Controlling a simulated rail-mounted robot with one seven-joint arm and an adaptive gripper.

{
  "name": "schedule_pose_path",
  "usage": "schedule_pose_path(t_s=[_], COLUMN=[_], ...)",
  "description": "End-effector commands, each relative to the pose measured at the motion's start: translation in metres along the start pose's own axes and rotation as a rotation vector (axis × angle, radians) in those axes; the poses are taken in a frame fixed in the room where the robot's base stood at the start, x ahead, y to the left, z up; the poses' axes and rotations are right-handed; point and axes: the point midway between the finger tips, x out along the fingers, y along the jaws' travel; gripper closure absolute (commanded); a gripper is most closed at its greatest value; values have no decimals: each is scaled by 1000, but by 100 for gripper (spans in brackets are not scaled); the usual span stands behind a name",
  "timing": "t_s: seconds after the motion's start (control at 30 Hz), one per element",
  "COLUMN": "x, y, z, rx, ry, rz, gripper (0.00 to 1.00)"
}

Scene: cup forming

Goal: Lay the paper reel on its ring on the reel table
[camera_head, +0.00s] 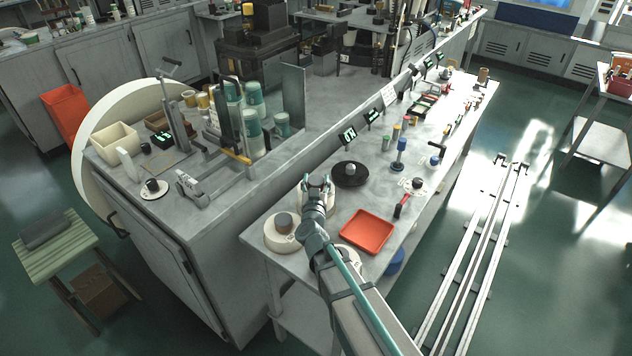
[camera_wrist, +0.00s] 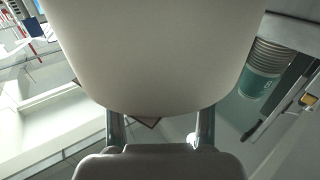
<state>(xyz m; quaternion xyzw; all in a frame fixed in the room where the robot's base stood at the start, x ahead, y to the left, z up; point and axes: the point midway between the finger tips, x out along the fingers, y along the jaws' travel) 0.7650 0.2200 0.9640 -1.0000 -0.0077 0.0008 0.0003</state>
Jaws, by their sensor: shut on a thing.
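My gripper (camera_head: 316,181) is above the near left part of the long grey bench in the head view. In the wrist view its two fingers (camera_wrist: 160,128) are on a large smooth cream body, which I take to be the paper reel (camera_wrist: 155,55). The reel fills the upper middle of that view; its far side is hidden. In the head view the reel (camera_head: 302,201) shows only partly behind my wrist. A black disc with a grey hub (camera_head: 350,182) lies just right of my gripper; I cannot tell if it is the ring.
A white disc with a brown-grey core (camera_head: 271,238) lies left of my arm. An orange tray (camera_head: 367,232) lies to the right. A machine with stacked green cups (camera_head: 252,95) stands at the back left. The cups also show in the wrist view (camera_wrist: 260,82). Small tools crowd the bench further back.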

Motion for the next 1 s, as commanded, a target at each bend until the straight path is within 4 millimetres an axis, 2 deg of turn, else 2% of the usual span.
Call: schedule_pose_path(t_s=[0.5, 0.53, 0.6, 0.67, 1.0], x=[0, 0, 0, -1, -2], y=[0, 0, 0, 0, 0], z=[13, 14, 15, 16, 18], rx=[0, 0, 0, 0, 0], ry=[-2, -5, -6, -7, -11], rz=[0, -1, -2, -2, -3], gripper=[100, 43, 32, 22, 21])
